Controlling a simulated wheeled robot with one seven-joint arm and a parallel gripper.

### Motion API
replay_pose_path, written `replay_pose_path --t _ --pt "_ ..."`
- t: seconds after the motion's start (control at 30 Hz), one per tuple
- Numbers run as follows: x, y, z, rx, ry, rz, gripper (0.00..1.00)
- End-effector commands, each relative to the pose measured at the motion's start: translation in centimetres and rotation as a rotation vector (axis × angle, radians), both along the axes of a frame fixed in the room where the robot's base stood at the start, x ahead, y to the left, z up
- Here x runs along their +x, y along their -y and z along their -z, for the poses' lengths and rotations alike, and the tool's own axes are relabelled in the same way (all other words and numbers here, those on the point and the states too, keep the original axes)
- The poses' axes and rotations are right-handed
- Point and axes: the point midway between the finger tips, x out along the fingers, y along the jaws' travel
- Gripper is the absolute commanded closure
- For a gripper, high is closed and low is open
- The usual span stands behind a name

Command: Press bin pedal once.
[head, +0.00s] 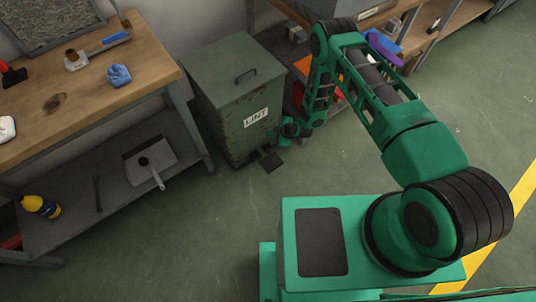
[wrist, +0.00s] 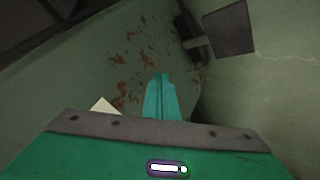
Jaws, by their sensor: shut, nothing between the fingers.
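The green metal bin (head: 225,100) stands on the floor beside the workbench, with its lid down and a white LINT label (head: 256,117) on its front. Its dark foot pedal (head: 271,161) sticks out low at the front. In the wrist view the pedal (wrist: 229,28) shows at the upper right, with its arm running to the bin. My gripper (head: 283,135) is near the bin's front right side, above the pedal and apart from it in the wrist view. In that view its fingers (wrist: 160,85) are together and empty, in front of the rusty bin wall (wrist: 120,60).
The wooden workbench (head: 60,105) at left holds a blue cloth (head: 118,75) and tools. Another shelf unit stands behind my arm. The floor in front of the pedal is clear.

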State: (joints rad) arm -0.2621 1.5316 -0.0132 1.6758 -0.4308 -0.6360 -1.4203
Motion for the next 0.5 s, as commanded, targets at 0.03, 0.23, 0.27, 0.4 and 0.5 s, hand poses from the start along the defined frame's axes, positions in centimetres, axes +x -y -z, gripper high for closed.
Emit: replay_pose_path --t 0.03,0.23,0.27,0.4,0.5 --pt "-1.2 -0.6 1.6 0.004 0.008 -0.014 1.0" --pt "-3.3 -1.7 4.6 0.013 0.048 -0.044 1.0" --pt "-3.5 -1.7 4.7 0.013 0.051 -0.045 1.0" --pt "-3.6 -1.5 5.1 0.013 0.056 -0.046 1.0" --pt "-3.5 -1.3 5.1 0.013 0.056 -0.042 1.0"
